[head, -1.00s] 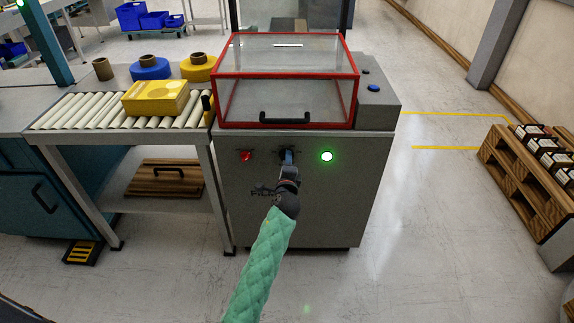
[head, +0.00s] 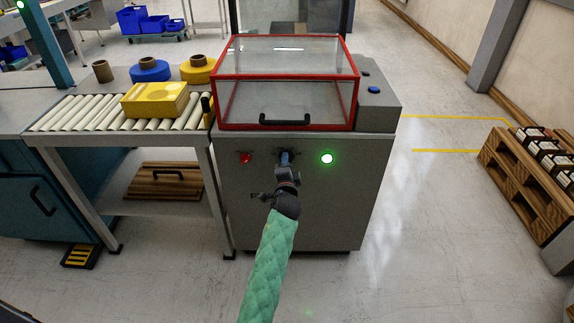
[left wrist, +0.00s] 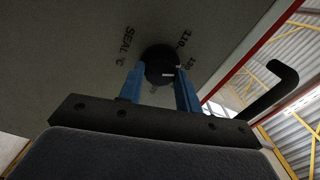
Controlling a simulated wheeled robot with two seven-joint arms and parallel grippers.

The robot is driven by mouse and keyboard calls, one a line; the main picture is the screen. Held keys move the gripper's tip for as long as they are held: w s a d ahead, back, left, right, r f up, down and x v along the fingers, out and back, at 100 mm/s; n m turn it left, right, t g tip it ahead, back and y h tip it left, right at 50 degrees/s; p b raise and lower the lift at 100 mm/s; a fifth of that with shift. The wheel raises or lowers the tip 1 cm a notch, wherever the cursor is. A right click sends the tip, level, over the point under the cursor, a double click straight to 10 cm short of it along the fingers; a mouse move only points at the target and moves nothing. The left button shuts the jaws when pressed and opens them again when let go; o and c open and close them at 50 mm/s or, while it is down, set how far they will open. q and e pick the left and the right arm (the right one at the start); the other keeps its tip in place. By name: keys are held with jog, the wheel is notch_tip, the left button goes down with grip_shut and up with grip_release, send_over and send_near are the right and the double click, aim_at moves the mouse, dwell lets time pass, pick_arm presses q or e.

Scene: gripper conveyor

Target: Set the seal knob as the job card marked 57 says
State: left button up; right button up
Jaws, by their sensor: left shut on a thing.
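The seal knob (left wrist: 160,62) is a round dark knob on the grey front of the sealing machine (head: 335,205). In the left wrist view it sits between the blue fingers, with a small white mark on its face. Print around it reads "SEAL °C", 110 and, less clearly, 130. My left gripper (head: 286,158) is shut on the knob and mostly hides it in the head view. The rest of the scale is hidden or too small to read. No card marked 57 can be made out. My right gripper is not in view.
A red button (head: 245,157) and a lit green button (head: 327,157) flank the knob. Above is a clear red-framed cover (head: 356,100) with a black handle (head: 285,119). A roller conveyor (head: 75,113) with a yellow block (head: 155,100) stands left.

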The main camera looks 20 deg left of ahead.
pick_arm(q)
jog(key=shift+f, duration=0.1)
jog(key=o, duration=0.9)
jog(key=shift+o, duration=0.5)
jog(key=s+d+m+p, duration=0.2)
jog(key=s+m+p, duration=0.35)
jog(key=m, duration=1.45)
jog(key=s+f+n+g+h+p, duration=0.1)
jog(key=s+f+n+g+p, duration=0.3)
jog(key=s+f+n, duration=0.3)
jog(key=s+a+f+n+g+h+p, duration=0.1)
jog(key=s+f+n+g+p, duration=0.3)
jog(key=f, duration=1.3)
jog(key=s+n+p, duration=0.1)
jog(key=s+n, duration=0.3)
jog(key=s, duration=0.3)
jog(key=shift+f+g+h, duration=0.3)
jog(key=shift+f+g, duration=0.05)
jog(key=shift+g, duration=0.05)
